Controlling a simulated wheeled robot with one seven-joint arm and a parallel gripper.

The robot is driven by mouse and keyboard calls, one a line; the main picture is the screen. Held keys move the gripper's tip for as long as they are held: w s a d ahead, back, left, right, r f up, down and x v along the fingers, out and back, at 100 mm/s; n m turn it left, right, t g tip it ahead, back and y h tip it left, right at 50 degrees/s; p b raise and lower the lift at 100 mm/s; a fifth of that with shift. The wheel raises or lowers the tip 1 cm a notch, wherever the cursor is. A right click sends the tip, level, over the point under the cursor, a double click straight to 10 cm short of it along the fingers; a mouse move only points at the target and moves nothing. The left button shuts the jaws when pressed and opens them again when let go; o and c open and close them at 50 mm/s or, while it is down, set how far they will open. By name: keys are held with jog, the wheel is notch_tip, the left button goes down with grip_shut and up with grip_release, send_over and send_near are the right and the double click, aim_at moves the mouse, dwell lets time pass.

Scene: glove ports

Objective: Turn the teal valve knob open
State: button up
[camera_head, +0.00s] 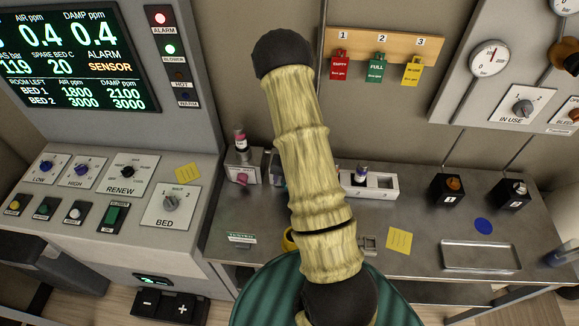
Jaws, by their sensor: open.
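I cannot clearly make out a teal valve knob; my arm stands across the middle of the bench and covers what is behind it. A small bluish part (281,182) shows at the arm's left edge, too little to tell what it is. Left of it, a grey box (244,168) carries a pinkish-red knob (241,179) on its front and a small vial (240,141) on top. My gripper does not show; only pale, ribbed arm links and dark joints are seen.
The metal bench (325,255) holds a white rack (368,183) with a vial, two black boxes (447,190) (513,193) and a tray (480,256). A control console (110,235) stands left. Tags (376,67) hang above, with a gauge panel (515,85) at right.

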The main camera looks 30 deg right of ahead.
notch_tip(320, 180, up, 17)
jog(key=s+d+p, duration=0.1)
jog(key=s+p, duration=0.1)
jog(key=p, duration=0.1)
jog(key=shift+f, duration=0.15)
jog(key=shift+s, duration=0.1)
jog(key=s+a+r+m+b, duration=0.1)
jog(key=s+a+m+b, duration=0.1)
jog(key=m, duration=0.7)
jog(key=s+a+r+m+b, duration=0.2)
jog(key=s+a+m, duration=0.3)
jog(key=m, duration=0.5)
jog(key=s+a+r+m+t+b, duration=0.1)
jog(key=s+a+m+b, duration=0.2)
jog(key=a+m, duration=0.3)
jog(key=m, duration=0.3)
jog(key=shift+s+a+r+h, duration=0.2)
jog(key=shift+s+a+h, duration=0.1)
jog(key=shift+s+a, duration=0.1)
